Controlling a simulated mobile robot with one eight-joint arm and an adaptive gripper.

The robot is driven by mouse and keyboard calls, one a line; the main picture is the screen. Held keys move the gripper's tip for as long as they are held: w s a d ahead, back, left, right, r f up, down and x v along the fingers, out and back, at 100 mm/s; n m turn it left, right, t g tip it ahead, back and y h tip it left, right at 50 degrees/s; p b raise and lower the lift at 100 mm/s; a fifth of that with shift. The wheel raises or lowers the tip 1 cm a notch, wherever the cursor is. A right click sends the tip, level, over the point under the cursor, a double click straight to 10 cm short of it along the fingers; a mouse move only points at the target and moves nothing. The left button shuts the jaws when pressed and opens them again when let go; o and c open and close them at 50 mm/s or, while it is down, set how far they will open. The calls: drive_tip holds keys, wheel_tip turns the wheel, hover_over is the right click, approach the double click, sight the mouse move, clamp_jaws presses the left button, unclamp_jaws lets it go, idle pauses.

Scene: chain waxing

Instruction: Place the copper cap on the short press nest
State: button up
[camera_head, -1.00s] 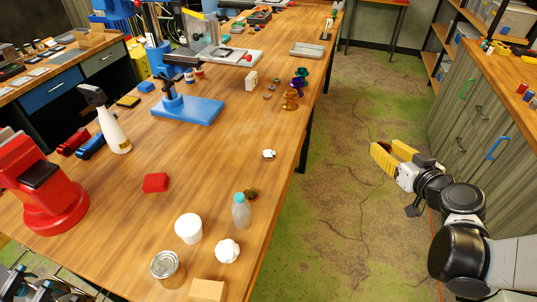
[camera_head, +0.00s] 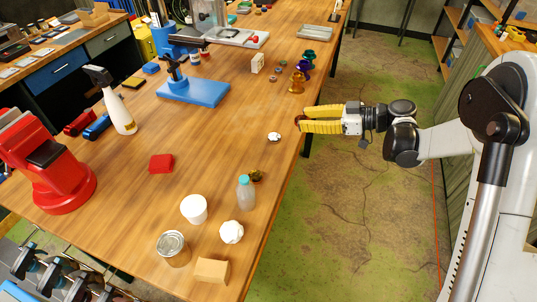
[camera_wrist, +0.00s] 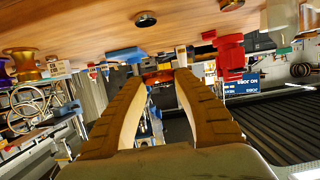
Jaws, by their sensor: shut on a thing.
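My gripper (camera_head: 302,120), with yellow fingers, is level at the right edge of the wooden table. It is shut on a copper-coloured cap, which shows between the fingertips in the wrist view (camera_wrist: 157,76); in the head view only a small dark brown bit shows at the tips. A short blue press (camera_head: 193,92) with a flat base and a post stands on the table, left of and apart from my gripper. I cannot make out its nest. A small white-topped round piece (camera_head: 274,136) lies on the table just left of the fingertips.
Gold, purple and green spools (camera_head: 297,82) stand along the right edge beyond my gripper. A clear bottle (camera_head: 246,194), white cup (camera_head: 194,209) and tin (camera_head: 173,248) stand at the near end. A spray bottle (camera_head: 122,115) and red vise (camera_head: 45,165) are left. Mid-table is mostly open.

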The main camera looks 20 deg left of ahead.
drive_tip(key=b, duration=0.4)
hover_over(269, 159)
wheel_tip(269, 159, down, 7)
drive_tip(key=shift+w, duration=0.1)
wheel_tip(269, 159, down, 3)
drive_tip(key=shift+a+r+b, duration=0.15)
drive_tip(key=shift+b, duration=0.55)
drive_tip(key=shift+f, duration=0.4)
drive_tip(key=shift+f+b, duration=0.2)
drive_tip(key=shift+b, duration=0.2)
drive_tip(key=o, duration=1.2)
drive_tip(key=shift+c, duration=0.2)
drive_tip(key=shift+r+p, duration=0.1)
drive_tip(key=shift+p, duration=0.35)
